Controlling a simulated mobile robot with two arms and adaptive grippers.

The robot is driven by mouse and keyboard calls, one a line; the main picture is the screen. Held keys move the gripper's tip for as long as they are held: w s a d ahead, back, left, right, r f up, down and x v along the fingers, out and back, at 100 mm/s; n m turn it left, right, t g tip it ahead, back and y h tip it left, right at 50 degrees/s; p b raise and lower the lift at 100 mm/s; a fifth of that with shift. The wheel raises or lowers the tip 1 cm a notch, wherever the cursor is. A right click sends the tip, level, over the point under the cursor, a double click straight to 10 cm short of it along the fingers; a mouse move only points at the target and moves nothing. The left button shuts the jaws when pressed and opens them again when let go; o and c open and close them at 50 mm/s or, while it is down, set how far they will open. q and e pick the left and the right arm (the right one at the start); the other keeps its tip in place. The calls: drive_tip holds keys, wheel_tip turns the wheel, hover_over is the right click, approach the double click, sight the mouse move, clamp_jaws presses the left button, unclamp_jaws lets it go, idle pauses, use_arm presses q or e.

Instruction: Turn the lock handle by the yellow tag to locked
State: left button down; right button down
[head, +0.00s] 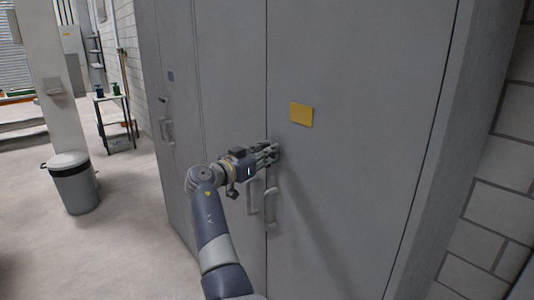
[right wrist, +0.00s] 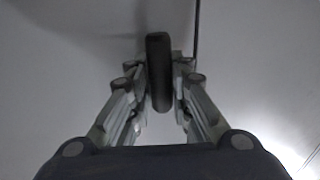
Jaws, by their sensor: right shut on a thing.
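A yellow tag (head: 301,114) is on the grey cabinet door, above and to the right of my right gripper (head: 274,153). My right gripper is at the door near the seam. In the right wrist view its fingers are closed on both sides of a dark, narrow lock handle (right wrist: 158,72), which lies lengthwise up the picture between them. In the head view the fingers hide most of this handle, so I cannot tell its angle to the door there. My left gripper is not in view.
Two pale pull handles (head: 271,210) (head: 253,196) are on the doors just below my right gripper. Another cabinet door on the left carries a blue tag (head: 171,76) and handles (head: 169,131). A grey bin (head: 74,186) stands further left on open floor. A block wall (head: 490,190) borders the right.

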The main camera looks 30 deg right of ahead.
drive_tip(key=shift+r, duration=0.1)
drive_tip(key=n, duration=0.3)
drive_tip(key=shift+w+y, duration=0.15)
drive_tip(key=shift+y, duration=0.15)
drive_tip(key=n, duration=0.2)
drive_tip(key=shift+w+r+n+g, duration=0.1)
drive_tip(key=shift+w+n+g, duration=0.05)
drive_tip(key=shift+n+g, duration=0.2)
drive_tip(key=shift+n+g+y+p, duration=0.25)
drive_tip(key=shift+n+y+p, duration=0.1)
drive_tip(key=shift+n, duration=0.4)
drive_tip(key=n+p, duration=0.1)
drive_tip(key=n, duration=0.1)
drive_tip(key=n+g+p, duration=0.1)
drive_tip(key=n, duration=0.1)
drive_tip(key=shift+w+f+n, duration=0.15)
drive_tip(key=shift+f+n, duration=0.05)
drive_tip(key=shift+n, duration=0.1)
drive_tip(key=shift+f+n+g+p, duration=0.2)
drive_tip(key=shift+n+g+p, duration=0.15)
drive_tip(key=shift+n, duration=0.55)
drive_tip(key=shift+f+n+g+p, duration=0.15)
drive_tip(key=shift+n+g+p, duration=0.2)
drive_tip(key=shift+n, duration=0.55)
drive_tip(key=shift+f, duration=0.1)
drive_tip(key=c, duration=1.5)
unclamp_jaws()
drive_tip(key=shift+w+f, duration=0.1)
